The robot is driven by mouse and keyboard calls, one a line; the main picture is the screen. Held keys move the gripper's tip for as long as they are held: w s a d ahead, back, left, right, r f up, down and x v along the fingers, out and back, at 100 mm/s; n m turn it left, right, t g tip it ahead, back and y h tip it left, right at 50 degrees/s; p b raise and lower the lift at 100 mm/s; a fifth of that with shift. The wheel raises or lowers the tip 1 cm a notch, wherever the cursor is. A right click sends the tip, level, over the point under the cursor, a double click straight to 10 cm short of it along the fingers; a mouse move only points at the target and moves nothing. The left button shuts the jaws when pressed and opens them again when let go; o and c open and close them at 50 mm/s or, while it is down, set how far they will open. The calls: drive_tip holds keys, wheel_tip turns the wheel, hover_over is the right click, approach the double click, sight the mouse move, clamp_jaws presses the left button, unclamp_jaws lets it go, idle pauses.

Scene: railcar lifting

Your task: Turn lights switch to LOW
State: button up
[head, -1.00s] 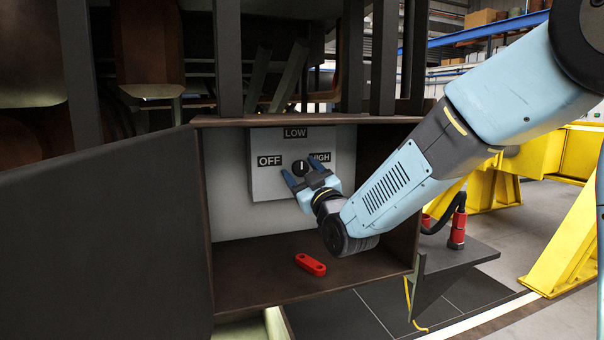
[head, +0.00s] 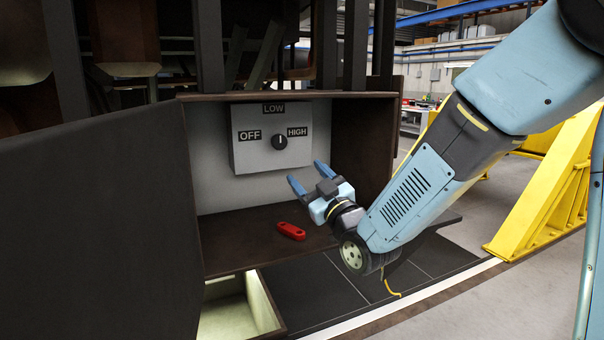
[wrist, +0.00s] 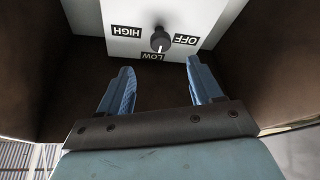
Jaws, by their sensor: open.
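The lights switch is a round black knob (head: 279,142) on a light grey box (head: 245,160) inside an open brown cabinet. Labels LOW (head: 274,109), OFF (head: 250,137) and HIGH (head: 297,132) surround it. Its white mark points up at LOW in the head view. In the wrist view the knob (wrist: 160,40) appears upside down, its mark toward the LOW label (wrist: 152,57). My gripper (head: 306,178) is open and empty, below and right of the knob and apart from it. Both blue fingers (wrist: 160,80) show in the wrist view with nothing between them.
A red lever-like piece (head: 291,231) lies on the cabinet floor. The cabinet door (head: 95,220) stands open at the left. The cabinet's right wall (head: 377,150) is beside my gripper. A yellow steel frame (head: 550,190) stands at the right.

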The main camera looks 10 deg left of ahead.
drive_tip(key=shift+d, duration=0.1)
drive_tip(key=s+d+f+m+g+h, duration=0.1)
drive_tip(key=d+f+m+g+h, duration=0.15)
drive_tip(key=d+m+h, duration=0.9)
drive_tip(key=s+d+f+m+g+h, duration=0.1)
drive_tip(key=s+d+g+h, duration=0.2)
drive_tip(key=s+d+g, duration=0.5)
drive_tip(key=s+d, duration=1.2)
drive_tip(key=d, duration=0.1)
drive_tip(key=shift+s+d+f+m, duration=0.15)
drive_tip(key=shift+s+f+m, duration=0.1)
drive_tip(key=shift+f+m, duration=0.15)
drive_tip(key=shift+c, duration=0.2)
